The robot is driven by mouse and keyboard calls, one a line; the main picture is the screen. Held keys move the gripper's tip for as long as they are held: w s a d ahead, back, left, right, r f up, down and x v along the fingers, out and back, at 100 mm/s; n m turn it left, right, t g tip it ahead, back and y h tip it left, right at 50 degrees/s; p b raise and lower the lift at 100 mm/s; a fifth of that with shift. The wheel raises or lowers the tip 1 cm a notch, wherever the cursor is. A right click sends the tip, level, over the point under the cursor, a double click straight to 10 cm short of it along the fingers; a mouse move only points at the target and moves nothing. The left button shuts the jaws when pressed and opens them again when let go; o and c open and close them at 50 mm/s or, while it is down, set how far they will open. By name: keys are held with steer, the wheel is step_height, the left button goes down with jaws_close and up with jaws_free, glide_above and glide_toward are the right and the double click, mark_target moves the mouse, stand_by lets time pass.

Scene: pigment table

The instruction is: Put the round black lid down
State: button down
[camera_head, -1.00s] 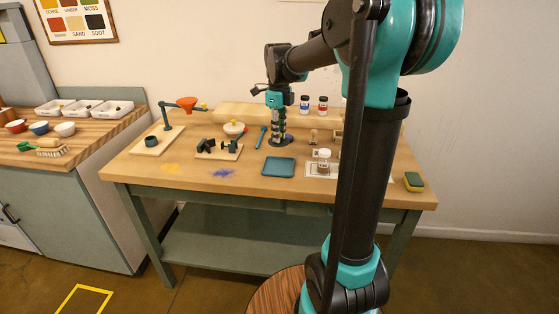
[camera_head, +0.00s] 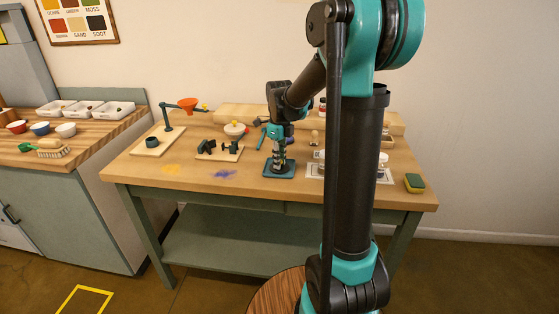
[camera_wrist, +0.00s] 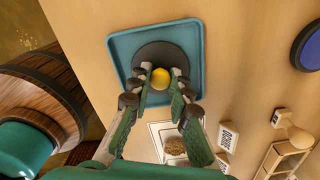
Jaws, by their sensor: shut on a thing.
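My gripper (camera_head: 278,168) points down over the blue-green square tray (camera_head: 268,176) at the front middle of the table. In the wrist view the fingers (camera_wrist: 160,84) are closed around the yellow knob (camera_wrist: 160,77) of the round black lid (camera_wrist: 153,52). The lid is within the rim of the tray (camera_wrist: 198,42), roughly centred and flat. I cannot tell whether its underside touches the tray floor. In the head view the lid is mostly hidden by my gripper.
A glass jar with brown contents (camera_wrist: 175,147) stands near the tray on a white card. A dark blue round-topped thing (camera_wrist: 309,46) is at the right of the wrist view.

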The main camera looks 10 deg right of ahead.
steer(key=c, duration=1.4)
jaws_free()
steer(key=shift+f, duration=0.1)
step_height(320, 180, up, 12)
steer(key=shift+r, duration=0.15)
steer(key=shift+s, duration=0.1)
